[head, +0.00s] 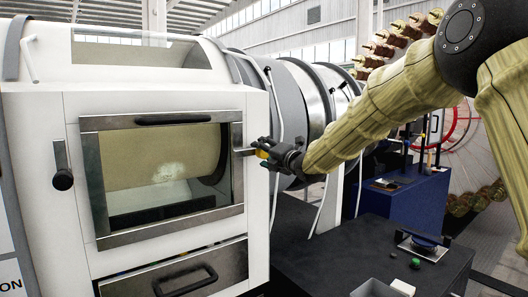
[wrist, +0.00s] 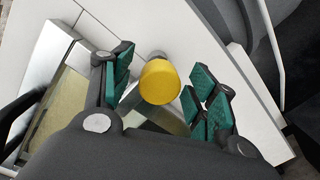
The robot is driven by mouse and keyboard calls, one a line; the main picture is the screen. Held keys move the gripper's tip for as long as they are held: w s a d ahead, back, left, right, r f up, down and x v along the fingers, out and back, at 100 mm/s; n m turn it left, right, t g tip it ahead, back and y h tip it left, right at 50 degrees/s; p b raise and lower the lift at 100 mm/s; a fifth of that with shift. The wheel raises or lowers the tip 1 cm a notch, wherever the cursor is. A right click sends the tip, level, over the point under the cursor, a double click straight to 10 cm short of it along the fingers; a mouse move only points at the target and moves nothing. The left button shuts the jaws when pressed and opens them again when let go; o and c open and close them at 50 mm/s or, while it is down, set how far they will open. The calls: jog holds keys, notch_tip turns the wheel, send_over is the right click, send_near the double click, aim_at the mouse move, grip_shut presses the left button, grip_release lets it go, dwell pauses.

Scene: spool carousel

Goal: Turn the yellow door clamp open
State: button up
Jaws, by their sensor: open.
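The yellow door clamp (wrist: 160,82) shows in the wrist view as a rounded yellow knob between my gripper's two green-padded fingers. In the head view only a small bit of the clamp (head: 262,154) shows, at the right edge of the door frame. My gripper (head: 268,150) is at the clamp. In the wrist view my gripper (wrist: 163,92) is open, with a finger on each side of the knob. I see a gap on both sides, and cannot tell whether any pad touches it. The windowed door (head: 110,180) with its metal frame looks closed.
The white cabinet (head: 257,225) fills the left. A black side handle (head: 63,180) and a lower drawer with a black handle (head: 185,280) are on it. A dark table (head: 340,262) at the lower right bears a white box (head: 375,288) and small items.

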jog(key=shift+w+a, duration=0.15)
jog(key=shift+w, duration=0.1)
jog(key=shift+c, duration=0.3)
grip_shut()
